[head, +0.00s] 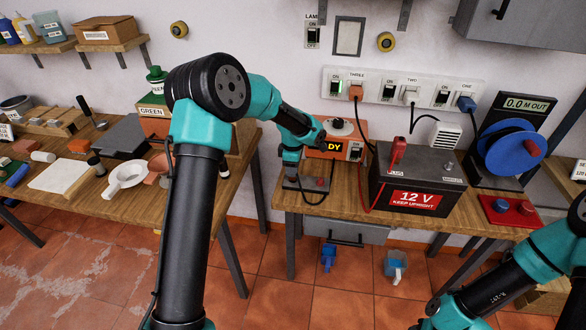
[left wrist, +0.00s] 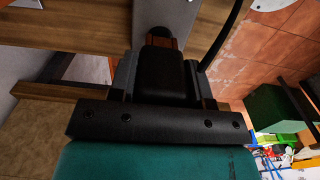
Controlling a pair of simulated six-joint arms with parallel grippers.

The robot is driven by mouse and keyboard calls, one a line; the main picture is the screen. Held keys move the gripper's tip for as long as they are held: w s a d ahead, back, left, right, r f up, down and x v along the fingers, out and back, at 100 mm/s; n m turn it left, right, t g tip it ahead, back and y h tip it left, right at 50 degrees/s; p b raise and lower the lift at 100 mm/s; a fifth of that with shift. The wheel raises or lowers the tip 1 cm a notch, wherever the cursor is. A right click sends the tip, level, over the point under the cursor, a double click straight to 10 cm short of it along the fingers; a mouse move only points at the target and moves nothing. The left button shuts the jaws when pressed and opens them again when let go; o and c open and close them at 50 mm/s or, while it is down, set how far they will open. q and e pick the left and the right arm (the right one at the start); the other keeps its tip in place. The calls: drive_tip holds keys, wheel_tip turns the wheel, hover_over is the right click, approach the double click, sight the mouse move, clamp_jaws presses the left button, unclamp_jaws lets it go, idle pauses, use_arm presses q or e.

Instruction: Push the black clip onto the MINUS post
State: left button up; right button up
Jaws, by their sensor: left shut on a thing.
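The battery (head: 410,198) stands on the right bench, marked 12 V. A red clip (head: 398,151) sits on its left post. The bare grey MINUS post (head: 449,161) is at the right of its top. My left gripper (head: 291,172) points down at the bench's left end, beside the orange charger and well left of the battery. In the left wrist view it is shut on the black clip (left wrist: 161,75), whose copper-coloured end (left wrist: 158,40) shows beyond the fingers. The clip is hardly visible in the head view. My right gripper (head: 424,323) is at the bottom edge, mostly cut off.
The orange charger (head: 338,150) stands between my left gripper and the battery, its display partly hidden by my arm.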

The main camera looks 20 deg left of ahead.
use_arm(q)
drive_tip(key=shift+r, duration=1.5)
drive_tip(key=s+d, duration=0.3)
drive_tip(key=s, duration=0.4)
drive_tip(key=s+d+r, duration=0.1)
drive_tip(key=s+d, duration=0.2)
drive_tip(key=s, duration=0.4)
drive_tip(key=shift+s+d+r, duration=0.2)
drive_tip(key=shift+s+d, duration=0.05)
drive_tip(key=shift+s, duration=0.05)
drive_tip(key=o, duration=0.4)
drive_tip(key=shift+c, duration=1.3)
drive_tip(key=shift+r, duration=0.15)
